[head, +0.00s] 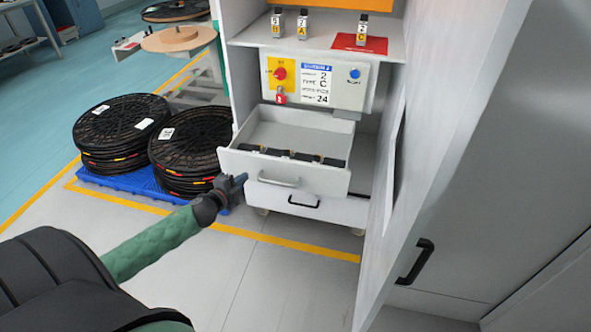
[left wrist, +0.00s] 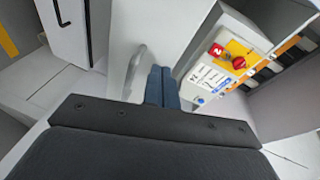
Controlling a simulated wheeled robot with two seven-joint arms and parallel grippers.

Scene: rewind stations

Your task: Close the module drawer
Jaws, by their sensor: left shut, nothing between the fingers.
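The module drawer (head: 240,161) is pulled out of the white cabinet, with several dark modules (head: 290,155) in a row behind its front panel. Its grey bar handle (head: 278,182) is on the front; the panel and handle also show in the left wrist view (left wrist: 133,68). My left gripper (head: 241,180) is shut and empty, near the lower left part of the drawer front, left of the handle. Its blue fingers (left wrist: 162,88) point towards the panel; I cannot tell whether they touch it. My right gripper is not in view.
A lower drawer (head: 340,210) with a black handle looks shut. Above is a control panel (head: 345,85) with a red knob and a label. A shelf holds small labelled modules (head: 302,24) and a red mat (head: 372,44). Black reels (head: 120,125) stand left; a cabinet door (head: 440,130) stands right.

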